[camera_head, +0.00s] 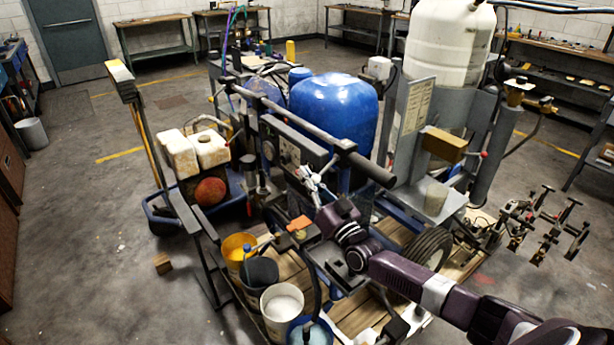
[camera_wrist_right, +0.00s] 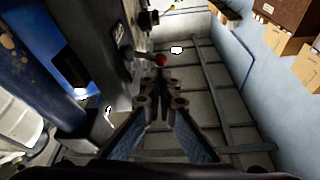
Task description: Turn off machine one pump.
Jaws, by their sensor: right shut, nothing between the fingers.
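A line striper machine with a big blue tank (camera_head: 335,105) stands in the middle of the head view. Its dark grey control panel (camera_head: 288,150) carries small dials and switches and faces the front. My right gripper (camera_head: 312,178) is at the right part of this panel, with my purple arm coming in from the lower right. In the right wrist view its two fingers (camera_wrist_right: 162,84) are shut together and empty. A small red knob (camera_wrist_right: 160,59) on a metal lever shows just beyond the fingertips, beside the panel. I cannot tell whether they touch. My left gripper is not in view.
A black handlebar (camera_head: 310,140) crosses above the panel. Paint buckets, including a white one (camera_head: 282,308), stand on the wooden pallet below. A large white tank (camera_head: 450,40) is behind on the right. The floor at left is mostly clear.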

